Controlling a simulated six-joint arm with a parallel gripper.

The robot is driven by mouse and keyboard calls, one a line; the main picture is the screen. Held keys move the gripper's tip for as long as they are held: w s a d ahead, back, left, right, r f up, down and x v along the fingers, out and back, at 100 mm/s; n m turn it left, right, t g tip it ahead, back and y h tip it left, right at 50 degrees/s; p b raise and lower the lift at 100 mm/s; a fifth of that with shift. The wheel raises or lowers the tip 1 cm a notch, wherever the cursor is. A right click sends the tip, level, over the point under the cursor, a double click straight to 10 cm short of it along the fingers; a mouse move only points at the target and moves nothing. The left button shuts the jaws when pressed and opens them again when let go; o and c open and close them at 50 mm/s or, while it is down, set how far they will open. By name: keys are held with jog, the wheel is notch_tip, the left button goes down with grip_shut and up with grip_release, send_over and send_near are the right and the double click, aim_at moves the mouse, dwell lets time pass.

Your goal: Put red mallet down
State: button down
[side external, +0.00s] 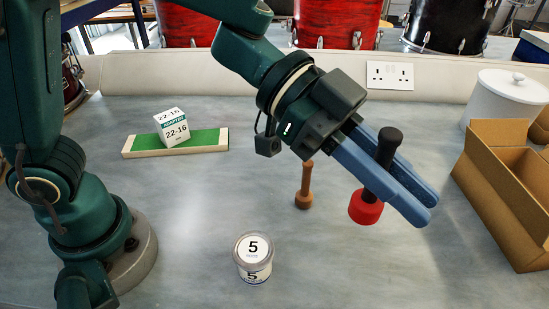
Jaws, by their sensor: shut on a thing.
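The red mallet has a red head (366,207) at the bottom and a dark handle (389,146) rising through the jaws. My gripper (421,205) has two blue fingers, shut on the mallet's handle. The mallet is slightly tilted, with its head down. I cannot tell from this one view whether the head touches the bench or hangs just above it. Part of the handle is hidden behind the near finger.
A brown wooden mallet-like piece (305,187) stands left of the red mallet. A tub marked 5 (252,258) is front centre. A white box (172,127) sits on a green board (208,139). A cardboard box (481,182) and white canister (503,101) stand right. The front right bench is clear.

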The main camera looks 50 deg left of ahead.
jog(key=w+a+f+n+t+y, duration=0.1)
jog(key=a+f+n+t, duration=0.15)
jog(key=a, duration=1.55)
jog(key=w+a+f+n+t+y, duration=0.1)
jog(key=a+f+n+t, duration=0.2)
jog(key=a, duration=1.5)
jog(key=shift+m, duration=0.45)
jog(key=w+d+f, duration=0.1)
jog(key=d+f, duration=0.1)
jog(key=d, duration=0.1)
jog(key=w+d+f, duration=0.1)
jog(key=d+f, duration=0.2)
jog(key=w+d+f, duration=0.2)
jog(key=d+f, duration=0.1)
jog(key=d, duration=0.1)
jog(key=shift+w+f, duration=0.1)
jog(key=shift+f, duration=2.05)
jog(key=shift+f, duration=0.15)
jog(key=c, duration=0.8)
grip_release()
jog(key=shift+c, duration=0.2)
